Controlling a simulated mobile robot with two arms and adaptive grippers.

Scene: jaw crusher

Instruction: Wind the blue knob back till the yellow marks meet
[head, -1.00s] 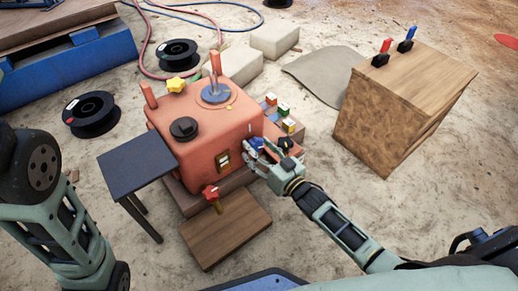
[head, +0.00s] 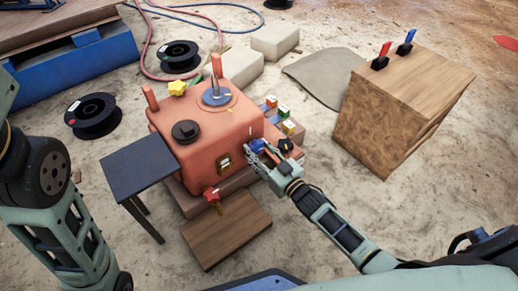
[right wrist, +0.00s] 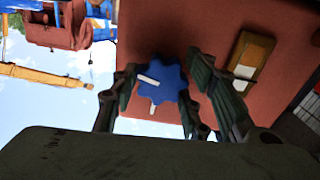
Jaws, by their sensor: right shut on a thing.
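The blue knob (head: 257,146) is on the right side of the red crusher housing (head: 205,125). In the right wrist view the lobed blue knob (right wrist: 165,85) sits between the fingers of my right gripper (right wrist: 168,84). A pale mark lies across its face, and a second pale mark is at its lower edge. They look whitish here, and they do not line up. In the head view my right gripper (head: 257,158) is at the knob, shut on it, and hides part of it. My left arm shows at the left edge; its gripper is out of view.
A dark table (head: 137,170) stands left, and a wooden board (head: 226,230) lies in front. Small coloured blocks (head: 284,113) sit beyond my right gripper. A wooden block (head: 400,110) with two levers stands right, with clear ground between.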

